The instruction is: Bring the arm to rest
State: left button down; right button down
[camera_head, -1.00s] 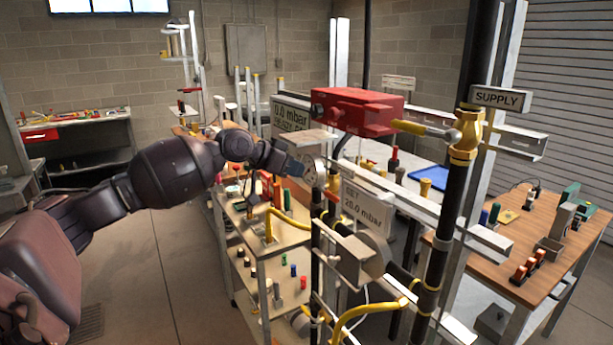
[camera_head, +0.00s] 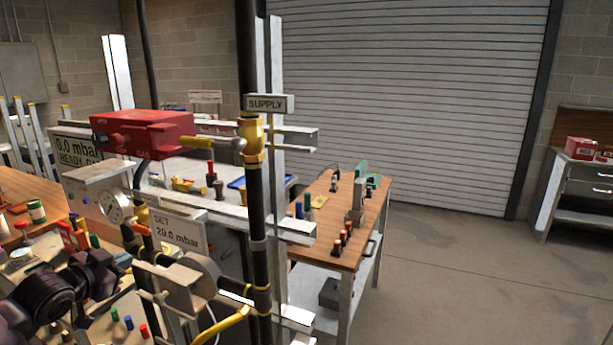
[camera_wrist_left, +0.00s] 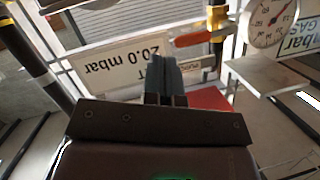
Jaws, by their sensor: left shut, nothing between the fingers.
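My left arm comes in at the lower left of the head view, with its dark wrist and left gripper (camera_head: 118,264) low in front of the test rig. In the left wrist view the left gripper (camera_wrist_left: 164,72) is shut and empty, its fingers pressed together. Behind the fingers, that view shows the upside-down "20.0 mbar" sign (camera_wrist_left: 122,66) and a round gauge (camera_wrist_left: 272,22). The fingers overlap the sign's edge in the picture; I cannot tell the distance. My right gripper is not in view.
The rig carries a red box (camera_head: 145,133), a gauge (camera_head: 115,207), a yellow-handled valve (camera_head: 251,138) and a black supply pipe (camera_head: 259,220). A wooden bench (camera_head: 345,236) stands to its right. The floor (camera_head: 460,270) further right is clear.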

pick_arm(q)
jog(key=s+d+f+n+g+y, duration=0.1)
jog(key=s+d+f, duration=0.3)
jog(key=s+f, duration=0.6)
jog(key=s+d+f+n+g+y, duration=0.1)
jog(key=s+d+f+n, duration=0.2)
jog(key=s+f, duration=0.7)
jog(key=s+d+f+n+g+y, duration=0.1)
jog(key=s+d+f, duration=0.4)
jog(key=s+f, duration=0.5)
jog(key=shift+s+d+n+b, duration=0.2)
jog(key=shift+n+b, duration=0.15)
jog(key=shift+n, duration=0.15)
